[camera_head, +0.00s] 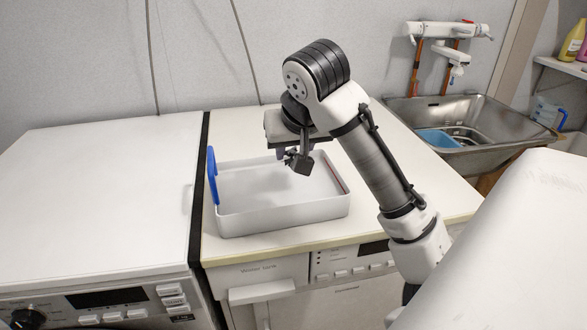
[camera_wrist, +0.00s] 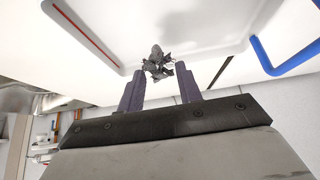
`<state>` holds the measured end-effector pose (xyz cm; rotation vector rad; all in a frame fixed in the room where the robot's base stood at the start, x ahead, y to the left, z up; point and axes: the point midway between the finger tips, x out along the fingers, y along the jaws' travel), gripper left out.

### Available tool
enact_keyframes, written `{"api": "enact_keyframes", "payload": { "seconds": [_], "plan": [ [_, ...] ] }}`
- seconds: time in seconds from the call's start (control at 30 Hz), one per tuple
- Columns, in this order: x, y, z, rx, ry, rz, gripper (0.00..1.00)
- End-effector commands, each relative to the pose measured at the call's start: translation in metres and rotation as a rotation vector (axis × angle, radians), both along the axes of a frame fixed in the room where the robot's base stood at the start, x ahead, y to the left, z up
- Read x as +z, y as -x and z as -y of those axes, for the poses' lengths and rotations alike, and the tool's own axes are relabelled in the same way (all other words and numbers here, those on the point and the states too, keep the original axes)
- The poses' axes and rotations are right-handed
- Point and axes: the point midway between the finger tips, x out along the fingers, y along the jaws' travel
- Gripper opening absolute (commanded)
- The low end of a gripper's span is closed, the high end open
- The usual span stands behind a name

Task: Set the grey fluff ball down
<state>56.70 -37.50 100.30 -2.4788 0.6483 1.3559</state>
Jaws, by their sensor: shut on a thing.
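My gripper (camera_wrist: 159,72) is shut on the grey fluff ball (camera_wrist: 157,62), a small ragged dark-grey clump between its two purplish fingertips. In the head view my gripper (camera_head: 285,153) points down over the white tray (camera_head: 283,215), within its outline. The fluff ball is small there and partly hidden by dark gripper parts. It appears to be held above the tray floor, but the exact gap cannot be told. The tray has low walls and a blue handle (camera_head: 212,176) on its left side; the visible part of its floor looks empty.
Another white machine top (camera_head: 100,190) at left is bare. A steel sink (camera_head: 490,118) with a blue basin (camera_head: 438,139) is at the right, below a wall tap (camera_head: 447,30).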

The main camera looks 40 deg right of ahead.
Motion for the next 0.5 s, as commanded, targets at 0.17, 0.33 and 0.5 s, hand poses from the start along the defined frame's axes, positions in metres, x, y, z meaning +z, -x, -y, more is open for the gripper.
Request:
{"api": "enact_keyframes", "payload": {
  "seconds": [0.17,0.33,0.5],
  "plan": [
    [-0.015,0.0,0.0,0.001,-0.001,0.0,0.14],
    [-0.041,0.001,0.0,0.001,-0.001,0.0,0.14],
    [-0.044,0.0,0.0,0.001,0.0,0.001,0.14]
  ]
}}
